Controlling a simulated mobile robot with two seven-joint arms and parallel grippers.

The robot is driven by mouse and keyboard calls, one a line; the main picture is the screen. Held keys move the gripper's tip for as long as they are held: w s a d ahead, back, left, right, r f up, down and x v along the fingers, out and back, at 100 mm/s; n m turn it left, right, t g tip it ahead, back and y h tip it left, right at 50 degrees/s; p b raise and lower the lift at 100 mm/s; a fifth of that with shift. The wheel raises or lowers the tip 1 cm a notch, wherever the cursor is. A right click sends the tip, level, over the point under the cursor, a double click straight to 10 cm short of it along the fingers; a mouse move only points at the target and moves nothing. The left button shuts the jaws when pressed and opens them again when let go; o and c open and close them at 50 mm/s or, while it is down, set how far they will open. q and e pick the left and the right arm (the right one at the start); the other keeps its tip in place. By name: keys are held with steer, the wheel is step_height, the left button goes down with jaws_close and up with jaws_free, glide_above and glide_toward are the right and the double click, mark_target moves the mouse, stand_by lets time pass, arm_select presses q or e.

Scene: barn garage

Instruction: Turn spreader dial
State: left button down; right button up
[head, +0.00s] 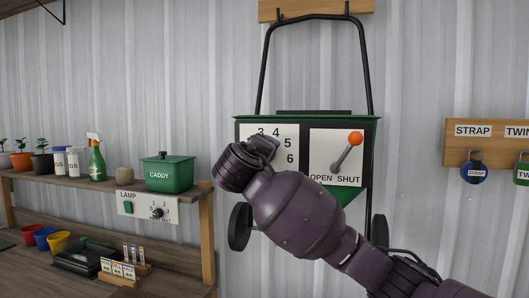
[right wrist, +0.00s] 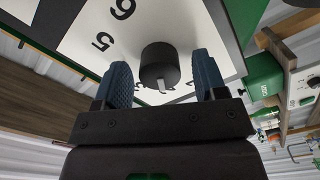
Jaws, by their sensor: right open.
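The green spreader (head: 308,122) hangs on the corrugated wall by its black handle. Its white dial panel (head: 288,132) shows the numbers 3, 4, 5 and 6; my right arm hides the rest and the dial. In the right wrist view, the round black dial (right wrist: 160,62) sits between the two blue finger pads of my right gripper (right wrist: 163,75). The fingers are open, with a visible gap on each side of the dial. A pale pointer mark (right wrist: 162,86) shows on the dial's lower edge. My left gripper is not in view.
An orange-tipped lever (head: 355,138) on the OPEN/SHUT panel leans toward SHUT, close to my right arm. A shelf with a green caddy (head: 168,174), a spray bottle (head: 96,160) and pots stands at left. A lamp box (head: 147,205) hangs below it.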

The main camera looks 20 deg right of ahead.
steer(key=shift+w+d, duration=0.1)
steer(key=shift+w, duration=0.05)
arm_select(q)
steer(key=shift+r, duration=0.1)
arm_select(e)
steer(key=c, duration=0.9)
steer(key=shift+f, duration=0.1)
